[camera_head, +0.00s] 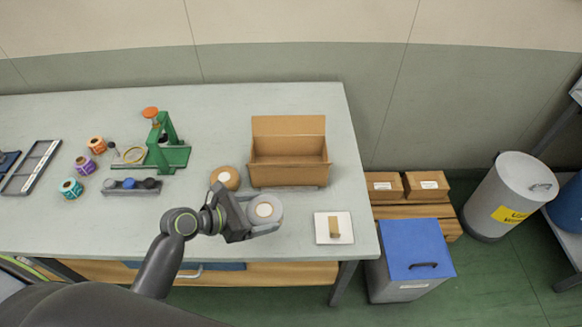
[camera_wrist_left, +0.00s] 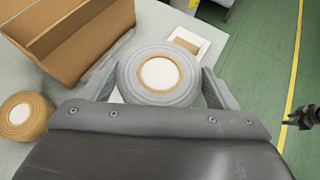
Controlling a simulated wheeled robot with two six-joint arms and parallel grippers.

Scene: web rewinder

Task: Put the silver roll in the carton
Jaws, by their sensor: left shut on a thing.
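The silver roll (camera_head: 265,209) is a grey tape roll with a pale core, in the left gripper in front of the carton. My left gripper (camera_head: 262,212) is shut on it, with a finger on each side; the roll also shows in the left wrist view (camera_wrist_left: 158,76). I cannot tell how high it is above the table. The open brown carton (camera_head: 289,173) stands behind the roll, its back flap up; its wall also shows at the upper left of the left wrist view (camera_wrist_left: 85,50). The carton's inside looks empty in the head view.
A tan roll (camera_head: 225,178) sits left of the carton. A white plate with a small tan block (camera_head: 334,228) lies to the right. A green device (camera_head: 165,150) and several coloured rolls stand farther left. The table's front and right edges are near.

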